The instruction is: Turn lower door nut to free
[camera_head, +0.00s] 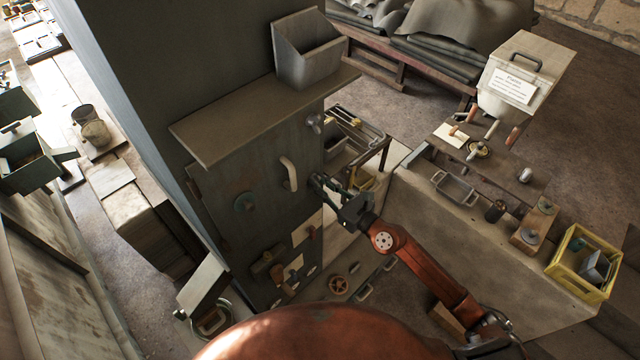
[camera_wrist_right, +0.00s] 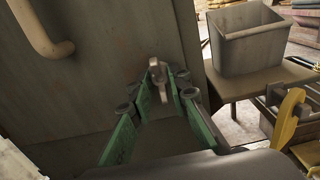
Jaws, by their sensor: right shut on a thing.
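The grey cabinet door (camera_head: 262,215) has a pale bar handle (camera_head: 289,173). An upper door nut (camera_head: 316,123) sits near the door's right edge. My right gripper (camera_head: 322,182) is at the same edge, lower down, beside the handle. In the right wrist view, its green fingers (camera_wrist_right: 167,82) are shut around the lower door nut (camera_wrist_right: 157,71), a small metal wing-shaped piece. The fingers partly hide the nut, and its thread cannot be seen. My left gripper is not in view.
A shelf (camera_head: 225,118) with a grey bin (camera_head: 305,55) juts out above the door. A workbench (camera_head: 450,225) to the right holds a metal tray (camera_head: 455,188) and a yellow crate (camera_head: 584,262).

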